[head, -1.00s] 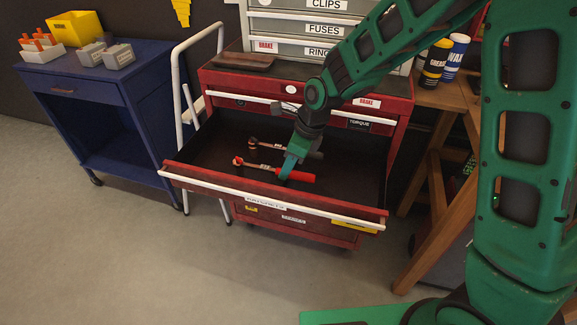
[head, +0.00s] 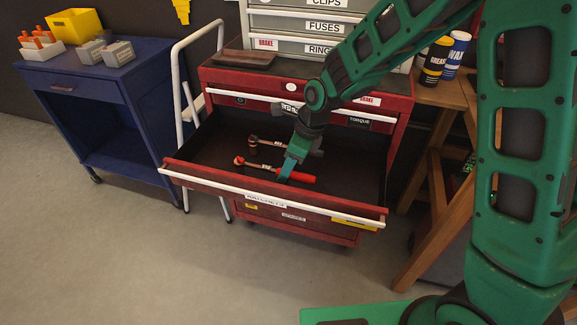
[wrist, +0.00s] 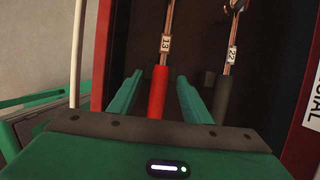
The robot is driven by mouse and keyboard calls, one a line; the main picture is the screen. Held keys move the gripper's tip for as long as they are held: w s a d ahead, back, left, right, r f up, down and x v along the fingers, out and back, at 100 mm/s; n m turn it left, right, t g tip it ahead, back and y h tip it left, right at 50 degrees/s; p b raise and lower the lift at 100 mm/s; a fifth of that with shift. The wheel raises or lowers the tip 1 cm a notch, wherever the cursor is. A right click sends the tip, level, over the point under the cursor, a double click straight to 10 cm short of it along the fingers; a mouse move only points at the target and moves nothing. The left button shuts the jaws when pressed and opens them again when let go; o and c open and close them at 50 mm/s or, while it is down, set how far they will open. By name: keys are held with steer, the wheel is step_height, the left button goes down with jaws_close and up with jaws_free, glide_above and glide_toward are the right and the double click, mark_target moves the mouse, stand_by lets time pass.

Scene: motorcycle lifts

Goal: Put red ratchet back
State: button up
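The red ratchet (head: 302,177), with a red handle and metal head, lies in the open drawer (head: 205,178) labelled as ratchets. In the wrist view its red handle (wrist: 158,92) carries a tag reading 13. My gripper (head: 287,170) is down in the drawer at the handle. In the wrist view my gripper (wrist: 158,98) is open, with one finger on each side of the red handle and a gap on both sides. A dark-handled ratchet (wrist: 222,98) tagged 22 lies parallel, just right of the right finger.
The red tool chest (head: 385,105) has a grey drawer cabinet (head: 290,25) on top. A blue cart (head: 75,90) with a yellow bin (head: 75,25) stands left, beside a white-framed step ladder (head: 178,90). A wooden bench (head: 440,150) stands right. Floor in front is clear.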

steer(key=v, duration=1)
steer(key=shift+d+r, duration=0.15)
steer(key=shift+r, duration=0.15)
steer(key=s+d+r+n+h, duration=0.15)
steer(key=s+d+n, duration=0.3)
steer(key=d, duration=0.75)
steer(key=s+d+r+n+h, duration=0.15)
steer(key=s+d+n, duration=0.3)
steer(key=d, duration=0.75)
steer(key=s+d+n, duration=0.3)
steer(key=s+d, duration=0.2)
steer(key=s, duration=0.4)
steer(key=s+d+n+g, duration=0.1)
steer(key=s+d+n, duration=0.2)
steer(key=s, duration=0.6)
steer(key=d, duration=0.2)
steer(key=shift+s+d+r+n, duration=0.25)
steer(key=shift+r+n, duration=0.05)
steer(key=shift+r, duration=0.05)
